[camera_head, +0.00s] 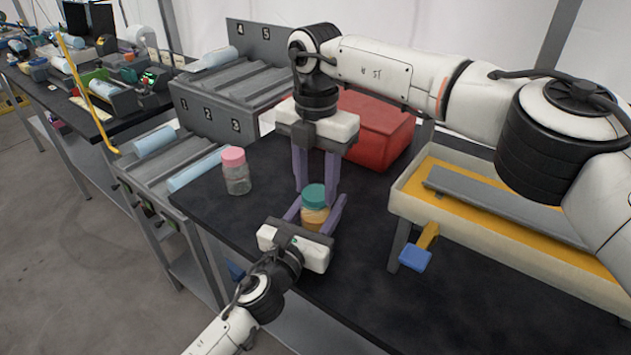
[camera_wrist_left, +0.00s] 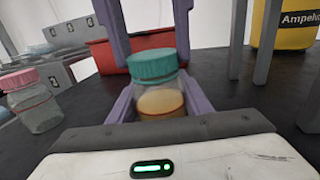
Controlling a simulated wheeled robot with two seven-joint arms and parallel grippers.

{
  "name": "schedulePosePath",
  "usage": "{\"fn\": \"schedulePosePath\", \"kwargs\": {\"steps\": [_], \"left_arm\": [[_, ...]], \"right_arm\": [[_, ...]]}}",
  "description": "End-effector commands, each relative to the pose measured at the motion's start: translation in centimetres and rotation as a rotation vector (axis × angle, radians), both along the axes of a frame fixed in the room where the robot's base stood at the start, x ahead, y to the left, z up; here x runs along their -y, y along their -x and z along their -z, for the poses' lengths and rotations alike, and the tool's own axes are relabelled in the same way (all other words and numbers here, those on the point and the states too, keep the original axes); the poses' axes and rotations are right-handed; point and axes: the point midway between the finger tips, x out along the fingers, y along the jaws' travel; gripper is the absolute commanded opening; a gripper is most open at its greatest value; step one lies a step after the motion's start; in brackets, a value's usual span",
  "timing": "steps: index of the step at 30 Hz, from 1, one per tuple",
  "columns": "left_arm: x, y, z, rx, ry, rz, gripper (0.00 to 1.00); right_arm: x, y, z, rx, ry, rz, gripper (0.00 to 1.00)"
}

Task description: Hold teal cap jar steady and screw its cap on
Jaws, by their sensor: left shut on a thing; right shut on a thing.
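The jar (camera_head: 315,219) stands upright on the black table, clear with yellow-orange contents. Its teal cap (camera_head: 314,194) sits on its mouth; whether the thread is engaged cannot be told. In the left wrist view the jar (camera_wrist_left: 160,104) and cap (camera_wrist_left: 152,65) are in the middle. My left gripper (camera_head: 314,214) comes in low from the front, its purple fingers shut on the jar's body from both sides. My right gripper (camera_head: 315,187) points straight down from above, its fingers shut on the teal cap. The right fingers also show in the left wrist view, one on each side of the cap.
A pink-capped jar (camera_head: 236,172) stands to the left on the table. A red bin (camera_head: 375,128) is behind the grippers. A yellow-lined tray (camera_head: 510,205) stands at the right, with a blue-ended yellow piece (camera_head: 416,258) at its front. Numbered grey racks (camera_head: 215,112) are at back left.

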Motion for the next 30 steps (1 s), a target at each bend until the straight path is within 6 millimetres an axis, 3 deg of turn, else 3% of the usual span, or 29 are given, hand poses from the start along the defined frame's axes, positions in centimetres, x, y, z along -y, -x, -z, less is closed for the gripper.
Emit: {"fn": "schedulePosePath", "kwargs": {"steps": [12, 17, 21, 22, 25, 30], "left_arm": [[-0.08, -0.02, 0.14, -0.003, -0.001, -0.002, 0.00], [-0.08, -0.02, 0.15, -0.003, -0.001, -0.002, 0.00], [-0.08, -0.02, 0.15, -0.002, -0.002, -0.002, 0.00], [-0.08, -0.02, 0.15, -0.002, -0.002, -0.002, 0.00], [-0.08, -0.02, 0.15, -0.002, -0.002, -0.002, 0.00], [-0.07, -0.01, 0.14, -0.002, -0.002, -0.002, 0.00]], "right_arm": [[0.03, 0.15, 0.02, -0.001, -0.001, 0.930, 0.18], [0.03, 0.18, 0.02, -0.001, -0.001, 1.208, 0.18], [0.02, 0.18, 0.02, -0.001, -0.001, 1.207, 0.18], [0.02, 0.18, 0.02, -0.001, -0.001, 1.206, 0.40], [0.01, 0.17, 0.02, -0.001, -0.001, 1.205, 0.57], [0.02, 0.17, 0.05, -0.001, -0.001, 1.204, 0.60]]}}
